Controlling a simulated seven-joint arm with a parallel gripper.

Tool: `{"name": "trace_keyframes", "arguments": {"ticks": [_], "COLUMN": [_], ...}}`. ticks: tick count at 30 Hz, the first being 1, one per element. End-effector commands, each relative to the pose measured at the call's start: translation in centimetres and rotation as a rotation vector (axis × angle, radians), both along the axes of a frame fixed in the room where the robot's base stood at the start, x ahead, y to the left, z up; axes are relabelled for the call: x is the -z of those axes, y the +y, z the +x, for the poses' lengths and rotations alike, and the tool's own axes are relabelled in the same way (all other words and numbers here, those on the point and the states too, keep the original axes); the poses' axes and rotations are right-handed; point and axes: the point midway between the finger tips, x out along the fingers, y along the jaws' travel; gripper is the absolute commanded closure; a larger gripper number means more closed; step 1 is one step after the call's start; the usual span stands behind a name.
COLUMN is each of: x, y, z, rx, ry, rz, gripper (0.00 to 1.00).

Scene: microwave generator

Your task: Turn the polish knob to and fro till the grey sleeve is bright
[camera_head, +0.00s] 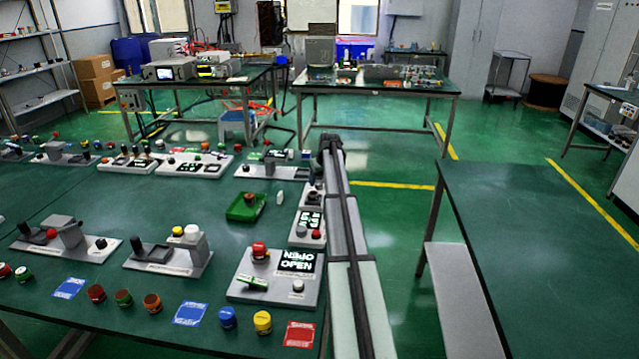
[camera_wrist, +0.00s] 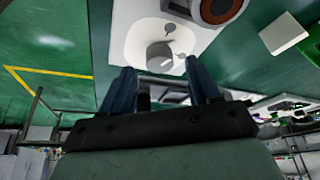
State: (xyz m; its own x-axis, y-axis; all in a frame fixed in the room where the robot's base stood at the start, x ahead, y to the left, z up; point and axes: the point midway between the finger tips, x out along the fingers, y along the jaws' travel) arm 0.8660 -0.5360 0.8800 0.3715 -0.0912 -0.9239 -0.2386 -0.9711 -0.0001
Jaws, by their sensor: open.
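In the wrist view, a grey round knob (camera_wrist: 159,55) stands on a white plate, with two small dark marks beside it on the plate. My gripper (camera_wrist: 160,72) is open, its two blue fingers apart with the knob between and just beyond their tips; I cannot tell whether they touch it. A grey ring around a dark, reddish-brown centre (camera_wrist: 219,9) is cut by the top edge; I cannot tell whether it is the grey sleeve. In the head view, my arm hides the gripper and part of the panel row beside it.
A green tray (camera_head: 239,212) with a dark brown piece stands left of my arm, beside a small white cylinder (camera_head: 280,198). A panel with display and red knob (camera_head: 260,251) lies nearer. Several other stations crowd the green table; the right-hand table (camera_head: 550,250) is bare.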

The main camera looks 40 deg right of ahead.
Motion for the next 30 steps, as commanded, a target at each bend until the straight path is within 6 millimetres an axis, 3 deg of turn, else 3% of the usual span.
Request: {"name": "trace_keyframes", "arguments": {"ticks": [6,17,30], "x": [1.7,2.0,2.0], "y": [-0.2,-0.2,-0.2], "z": [0.7,0.8,0.8], "rx": [0.000,0.000,0.000], "ry": [0.001,0.000,0.000], "rz": [0.000,0.000,0.000], "gripper": [0.39,0.39,0.79]}}
